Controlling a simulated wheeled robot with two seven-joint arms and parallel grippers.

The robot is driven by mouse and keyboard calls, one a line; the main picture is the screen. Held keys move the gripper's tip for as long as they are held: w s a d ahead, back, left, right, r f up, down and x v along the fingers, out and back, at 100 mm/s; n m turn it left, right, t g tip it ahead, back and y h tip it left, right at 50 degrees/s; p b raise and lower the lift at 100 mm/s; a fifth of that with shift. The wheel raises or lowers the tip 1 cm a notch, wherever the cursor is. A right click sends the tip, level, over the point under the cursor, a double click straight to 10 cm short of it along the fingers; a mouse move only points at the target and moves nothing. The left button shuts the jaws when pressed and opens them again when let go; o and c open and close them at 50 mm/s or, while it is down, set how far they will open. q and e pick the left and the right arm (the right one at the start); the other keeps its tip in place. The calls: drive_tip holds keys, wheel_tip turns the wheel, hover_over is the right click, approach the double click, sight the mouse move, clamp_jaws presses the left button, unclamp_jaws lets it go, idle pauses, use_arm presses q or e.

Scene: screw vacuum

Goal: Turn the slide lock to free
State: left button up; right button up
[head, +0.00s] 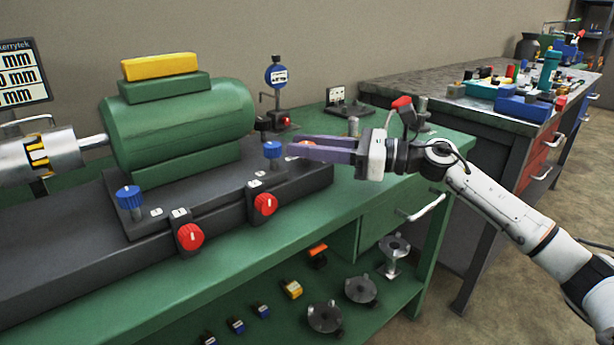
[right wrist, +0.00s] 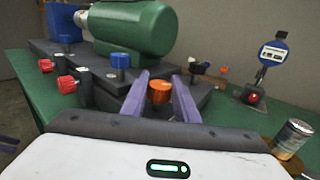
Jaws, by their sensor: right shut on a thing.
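My right gripper (head: 297,149) reaches in from the right at the right end of the dark slide base (head: 320,180). In the right wrist view its two purple fingers (right wrist: 160,97) stand on both sides of an orange knob (right wrist: 159,91) and are shut on it. In the head view the fingers mostly hide this knob. I cannot tell for certain that it is the slide lock, or read its turn angle. Two red knobs (head: 190,236) (head: 265,204) sit on the front side, and two blue knobs (head: 129,198) (head: 272,150) on top.
A green motor (head: 180,120) sits on the base, with a silver coupling (head: 40,153) at its left. A blue dial gauge (head: 276,75) stands behind. A metal can (right wrist: 292,138) is close to my right gripper. The green bench top (head: 390,165) is clear at the front right.

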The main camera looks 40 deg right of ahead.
drive_tip(key=shift+w+d+n+g+y+b, duration=0.15)
drive_tip(key=shift+n+g+y+b, duration=0.45)
drive_tip(key=shift+n+g+y, duration=0.5)
drive_tip(key=shift+r+n+g+y, duration=0.15)
drive_tip(key=shift+n+g+y, duration=0.6)
drive_tip(key=shift+g, duration=0.25)
drive_tip(key=shift+n+g+y, duration=0.85)
drive_tip(key=shift+n+g, duration=0.3)
drive_tip(key=shift+g, duration=0.55)
drive_tip(key=shift+a+n+g, duration=0.2)
drive_tip(key=shift+n+g, duration=0.1)
drive_tip(key=shift+g, duration=0.2)
drive_tip(key=o, duration=1.1)
drive_tip(key=shift+c, duration=0.2)
